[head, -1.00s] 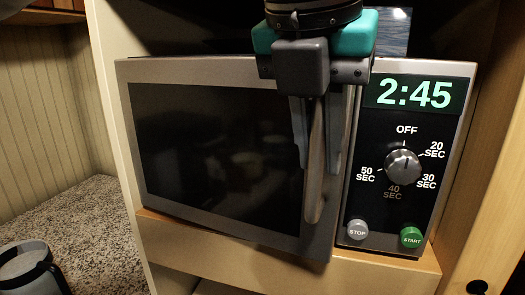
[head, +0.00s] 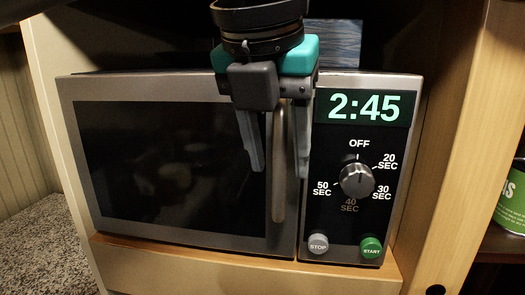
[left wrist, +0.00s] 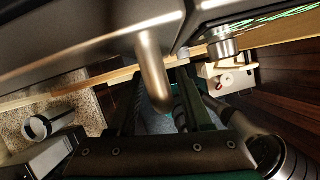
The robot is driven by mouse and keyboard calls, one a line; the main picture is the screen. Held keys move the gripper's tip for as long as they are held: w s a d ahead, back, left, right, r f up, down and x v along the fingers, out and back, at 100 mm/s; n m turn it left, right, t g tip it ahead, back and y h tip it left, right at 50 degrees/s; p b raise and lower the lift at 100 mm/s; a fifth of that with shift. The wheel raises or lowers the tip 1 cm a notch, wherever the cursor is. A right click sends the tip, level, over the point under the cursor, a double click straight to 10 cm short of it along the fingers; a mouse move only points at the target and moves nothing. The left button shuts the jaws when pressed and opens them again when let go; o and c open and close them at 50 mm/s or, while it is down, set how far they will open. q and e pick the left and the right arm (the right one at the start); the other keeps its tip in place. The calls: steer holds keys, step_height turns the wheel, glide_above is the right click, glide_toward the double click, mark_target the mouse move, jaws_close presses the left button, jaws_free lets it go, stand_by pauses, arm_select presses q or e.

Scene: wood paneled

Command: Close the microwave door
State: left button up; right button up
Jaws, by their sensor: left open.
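The microwave (head: 415,85) sits in a wooden cabinet bay in the head view, with a dark-windowed door (head: 170,160) on its left. The door looks shut or nearly shut, its right edge close against the control panel; any small gap is hard to tell. The vertical metal door handle (head: 279,185) also shows in the left wrist view (left wrist: 153,75). My left gripper (head: 280,171) is open, pointing down, with one finger on each side of the handle. I cannot tell whether the fingers touch it. My right gripper is not in view.
The control panel (head: 322,215) has a dial, stop and start buttons and a lit clock. A green can (head: 512,200) stands at the right, past the wooden cabinet side (head: 448,150). A speckled counter (head: 45,245) lies at the left.

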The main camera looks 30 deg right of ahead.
arm_select(q)
steer(key=p+v, duration=0.1)
steer(key=v, duration=1.4)
steer(key=shift+r, duration=0.15)
